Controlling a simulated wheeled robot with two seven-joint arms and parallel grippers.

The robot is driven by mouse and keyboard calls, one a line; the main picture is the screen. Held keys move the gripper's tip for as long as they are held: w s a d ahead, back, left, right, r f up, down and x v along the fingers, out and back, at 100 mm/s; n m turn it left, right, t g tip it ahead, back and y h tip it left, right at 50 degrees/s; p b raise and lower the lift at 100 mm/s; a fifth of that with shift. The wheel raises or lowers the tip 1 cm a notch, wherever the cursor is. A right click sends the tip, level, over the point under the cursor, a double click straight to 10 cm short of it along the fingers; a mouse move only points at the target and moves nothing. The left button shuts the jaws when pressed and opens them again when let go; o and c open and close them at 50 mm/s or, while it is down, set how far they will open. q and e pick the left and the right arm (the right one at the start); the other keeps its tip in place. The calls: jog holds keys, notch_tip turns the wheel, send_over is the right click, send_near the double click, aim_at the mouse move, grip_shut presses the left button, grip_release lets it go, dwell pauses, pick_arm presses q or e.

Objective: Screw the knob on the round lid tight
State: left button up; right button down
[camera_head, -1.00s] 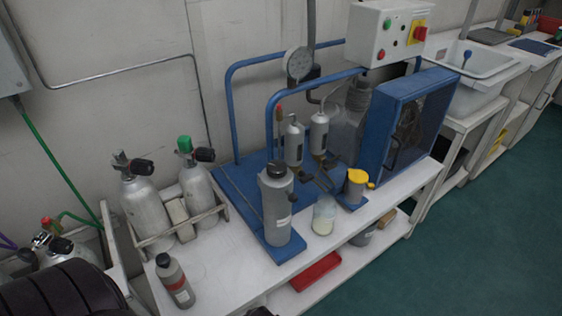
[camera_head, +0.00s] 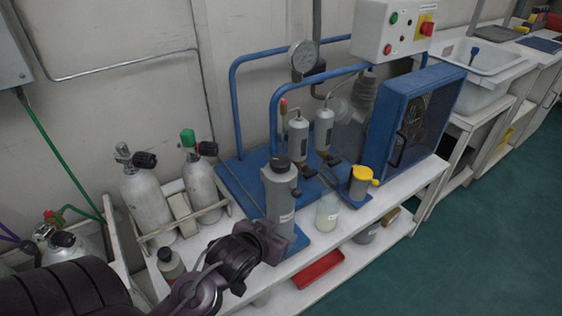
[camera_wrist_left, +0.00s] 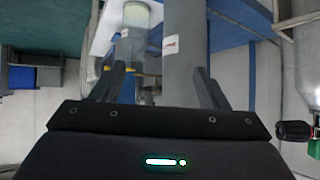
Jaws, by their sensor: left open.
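A tall grey cylinder (camera_head: 280,200) stands on the front of the blue base plate, with a round lid and a dark knob (camera_head: 281,163) on top. My left gripper (camera_head: 272,240) is in front of the cylinder's lower part, well below the knob. In the left wrist view my gripper (camera_wrist_left: 160,80) is open, and the grey cylinder (camera_wrist_left: 186,40) shows beyond and between its fingers. I cannot tell whether they touch it. The knob is out of the wrist view, and how tight it sits cannot be seen. My right gripper is not in view.
Silver tanks (camera_head: 150,203) stand in a rack on the left. A small grey bottle (camera_head: 170,264) is partly hidden by my arm. A glass jar (camera_head: 327,213) and a yellow-topped canister (camera_head: 361,184) stand to the cylinder's right. The blue frame (camera_head: 237,105) rises behind.

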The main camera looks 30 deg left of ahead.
aim_at(275, 167)
pick_arm(q)
jog(key=w+a+r+t, duration=0.1)
jog(key=r+t, duration=0.1)
jog(key=r, duration=0.1)
jog(key=w+a+r+t, duration=0.1)
jog(key=a+r+t, duration=0.1)
jog(key=r, duration=0.1)
jog(key=w+a+r+t, duration=0.2)
jog(key=r, duration=0.1)
jog(key=shift+w+a+r+t+y, duration=0.1)
jog(key=shift+a+r+t+y, duration=0.05)
jog(key=shift+r+t+y, duration=0.2)
jog(key=shift+r+t, duration=0.35)
jog(key=w, duration=0.6)
jog(key=shift+a+r, duration=0.1)
jog(key=shift+a, duration=0.25)
jog(key=shift+w, duration=0.9)
